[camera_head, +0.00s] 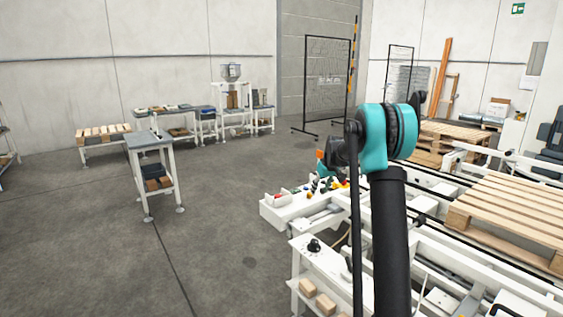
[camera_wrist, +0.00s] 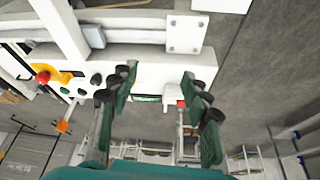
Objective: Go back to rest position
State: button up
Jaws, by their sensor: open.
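My gripper (camera_wrist: 158,82) shows in the wrist view, with its two green and black fingers spread apart and nothing between them. Behind the fingers is a white machine panel (camera_wrist: 150,60) with a red knob and several black knobs; I cannot tell the distance to it. In the head view my teal and black arm rises at right of centre and bends at its teal joint.
A white conveyor frame (camera_head: 290,208) with small coloured controls lies around my arm. A wooden pallet (camera_head: 515,205) rests on it at right. A small table (camera_head: 150,140) stands on open floor (camera_head: 90,240) at left. Workbenches (camera_head: 172,109) line the back wall, near a black mesh fence (camera_head: 328,85).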

jog(key=s+m+h, duration=0.1)
jog(key=s+m, duration=0.2)
jog(key=s, duration=2.3)
jog(key=s+d+f+m, duration=0.1)
jog(key=s+f, duration=0.3)
jog(key=s, duration=0.8)
jog(key=s+f, duration=0.4)
jog(key=s, duration=0.9)
jog(key=shift+d+f+m+h, duration=0.4)
